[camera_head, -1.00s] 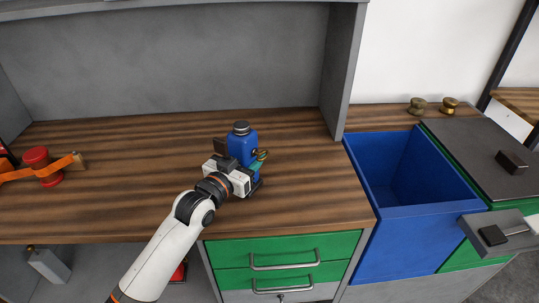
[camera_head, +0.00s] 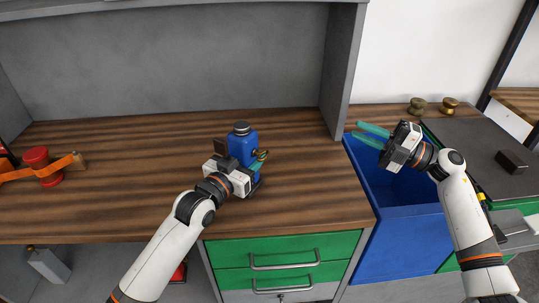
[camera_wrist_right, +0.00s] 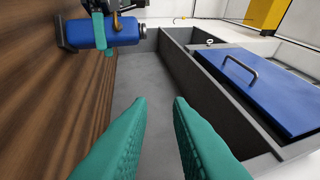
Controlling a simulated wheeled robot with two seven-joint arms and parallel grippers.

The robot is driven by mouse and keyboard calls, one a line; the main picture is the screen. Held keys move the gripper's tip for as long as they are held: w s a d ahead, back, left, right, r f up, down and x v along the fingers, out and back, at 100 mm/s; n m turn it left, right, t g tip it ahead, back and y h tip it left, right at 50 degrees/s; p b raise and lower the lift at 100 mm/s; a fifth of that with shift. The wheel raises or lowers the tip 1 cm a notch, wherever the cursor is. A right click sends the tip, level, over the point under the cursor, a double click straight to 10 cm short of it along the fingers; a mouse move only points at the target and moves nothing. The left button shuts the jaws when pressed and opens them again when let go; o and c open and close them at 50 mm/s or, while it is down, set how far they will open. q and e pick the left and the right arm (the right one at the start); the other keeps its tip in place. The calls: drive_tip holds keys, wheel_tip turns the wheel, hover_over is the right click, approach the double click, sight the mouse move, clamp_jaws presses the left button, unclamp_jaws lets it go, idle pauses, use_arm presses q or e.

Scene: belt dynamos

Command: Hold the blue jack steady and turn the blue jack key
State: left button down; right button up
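The blue jack (camera_head: 241,146) stands upright on the wooden bench, with a dark round top. A small brass-coloured part, apparently the jack key (camera_head: 263,154), sticks out at its right side. My left gripper (camera_head: 252,167) is shut on the jack's body from the front; one of its fingers is mostly hidden. The right wrist view also shows the jack (camera_wrist_right: 122,33) sideways at the upper left, with a teal finger of the left gripper across it. My right gripper (camera_head: 358,132) is open and empty above the blue bin, right of the jack and apart from it.
The open blue bin (camera_head: 372,215) stands right of the bench, below my right gripper. A grey upright panel (camera_head: 342,75) rises at the bench's back right. A red spool with an orange strap (camera_head: 38,168) lies far left.

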sight(269, 156)
drive_tip(key=a+f+n+g, duration=0.1)
drive_tip(key=a, duration=0.6)
drive_tip(key=s+a+f+n+g, duration=0.1)
drive_tip(key=a+g, duration=0.1)
drive_tip(key=a, duration=0.5)
drive_tip(key=a+f+n+g, duration=0.1)
drive_tip(key=a+g, duration=0.1)
drive_tip(key=a, duration=0.6)
drive_tip(key=shift+s+f+n+h, duration=0.3)
drive_tip(key=shift+s+f, duration=0.05)
drive_tip(key=shift+s, duration=0.05)
clamp_jaws()
